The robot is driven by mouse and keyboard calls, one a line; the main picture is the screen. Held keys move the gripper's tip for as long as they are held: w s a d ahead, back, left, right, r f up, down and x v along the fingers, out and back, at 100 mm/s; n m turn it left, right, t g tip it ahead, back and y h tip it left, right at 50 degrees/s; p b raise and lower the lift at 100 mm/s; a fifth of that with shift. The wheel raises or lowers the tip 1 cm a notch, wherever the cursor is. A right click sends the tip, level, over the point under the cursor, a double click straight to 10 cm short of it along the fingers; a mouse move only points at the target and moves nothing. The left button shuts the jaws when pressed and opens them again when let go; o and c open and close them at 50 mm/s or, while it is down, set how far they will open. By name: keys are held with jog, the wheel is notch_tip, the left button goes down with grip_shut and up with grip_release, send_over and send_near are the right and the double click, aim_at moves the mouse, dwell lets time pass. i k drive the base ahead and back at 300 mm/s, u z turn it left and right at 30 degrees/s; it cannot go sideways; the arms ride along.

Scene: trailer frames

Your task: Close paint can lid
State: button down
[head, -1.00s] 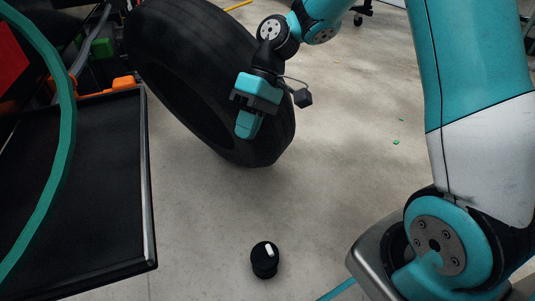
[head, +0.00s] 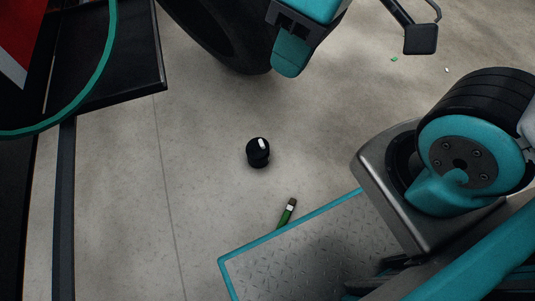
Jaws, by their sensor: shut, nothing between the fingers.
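My gripper (head: 288,66) hangs at the top of the head view, with its teal fingers together and nothing between them. A small black round object (head: 258,153) with a white piece on top stands on the floor below the gripper in the picture, apart from it. I cannot tell whether this is the paint can or whether it has a loose lid. No other can or lid shows clearly.
A large black tire (head: 215,38) lies behind the gripper. A dark cart with a tray (head: 120,60) stands at the left. A green and black tool (head: 287,212) lies beside my base plate. The floor around the black object is clear.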

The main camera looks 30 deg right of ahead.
aim_at(256, 148)
jog(key=k, duration=1.25)
jog(key=z, duration=0.65)
jog(key=i, duration=1.3)
jog(key=u, duration=1.05)
